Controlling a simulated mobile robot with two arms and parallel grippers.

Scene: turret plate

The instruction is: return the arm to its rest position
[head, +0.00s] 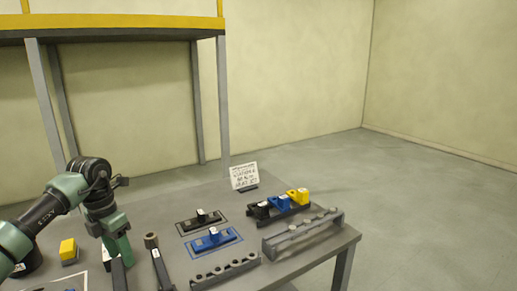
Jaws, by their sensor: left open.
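My left arm (52,208), green and black, reaches in from the left over the grey table. Its left gripper (118,262) points down at the table's left front, open, with no object seen between its fingers. The fingertips are hard to tell apart from the dark items around them. A dark upright tool with a ring-shaped top (152,241) stands just right of the gripper. A yellow block (68,249) sits to its left. My right gripper is not in view.
A blue plate (232,236) and a black plate (186,226) lie mid-table. Behind right are black, blue and yellow pieces (299,196) and a sign (243,175). Grey racks (325,226) (226,272) line the front right. A yellow-edged shelf frame (150,21) stands behind.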

